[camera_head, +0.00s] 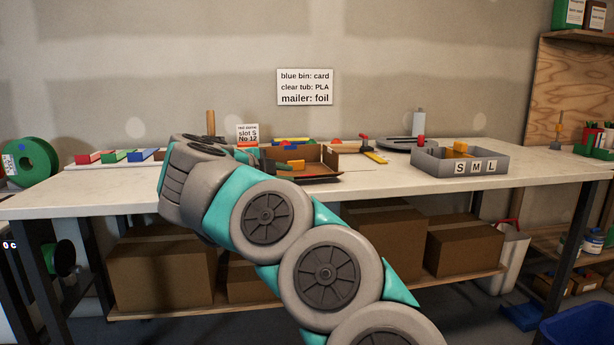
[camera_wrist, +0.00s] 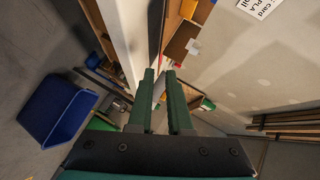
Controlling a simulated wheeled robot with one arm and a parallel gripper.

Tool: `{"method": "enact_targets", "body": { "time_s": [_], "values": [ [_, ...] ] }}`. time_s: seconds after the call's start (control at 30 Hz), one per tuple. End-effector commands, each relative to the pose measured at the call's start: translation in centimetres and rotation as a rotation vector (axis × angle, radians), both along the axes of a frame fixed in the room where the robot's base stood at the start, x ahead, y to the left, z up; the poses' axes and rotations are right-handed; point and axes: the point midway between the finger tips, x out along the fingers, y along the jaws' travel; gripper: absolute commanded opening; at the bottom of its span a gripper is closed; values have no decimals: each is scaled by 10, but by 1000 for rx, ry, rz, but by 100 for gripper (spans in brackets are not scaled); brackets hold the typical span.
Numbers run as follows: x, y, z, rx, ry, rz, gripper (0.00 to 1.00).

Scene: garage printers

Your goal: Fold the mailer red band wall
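The mailer (camera_head: 335,160) is an open brown cardboard box on the workbench, a little right of my arm in the head view. A thin red strip shows low along its front, and I cannot tell clearly which wall carries the band. An orange-yellow piece (camera_head: 291,165) shows at the mailer. My gripper (camera_wrist: 160,74) shows in the wrist view as two green fingers, apart, with nothing visible between them. In the head view my gripper is hidden by my arm.
A grey tray marked S M L (camera_head: 437,164) stands right of the mailer. Coloured blocks (camera_head: 113,156) and a green spool (camera_head: 32,162) are at the left. A wall sign (camera_head: 305,87) hangs above. A blue bin (camera_wrist: 57,108) is on the floor.

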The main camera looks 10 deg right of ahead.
Motion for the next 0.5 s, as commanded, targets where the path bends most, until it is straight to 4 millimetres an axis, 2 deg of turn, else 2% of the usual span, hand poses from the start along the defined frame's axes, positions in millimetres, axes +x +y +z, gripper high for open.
{"method": "enact_targets", "body": {
  "time_s": [0.17, 0.5],
  "values": [
    [11, -11, -5, 0, -1, -2, 18],
    [46, -43, -21, 1, -3, -1, 18]
  ]
}}
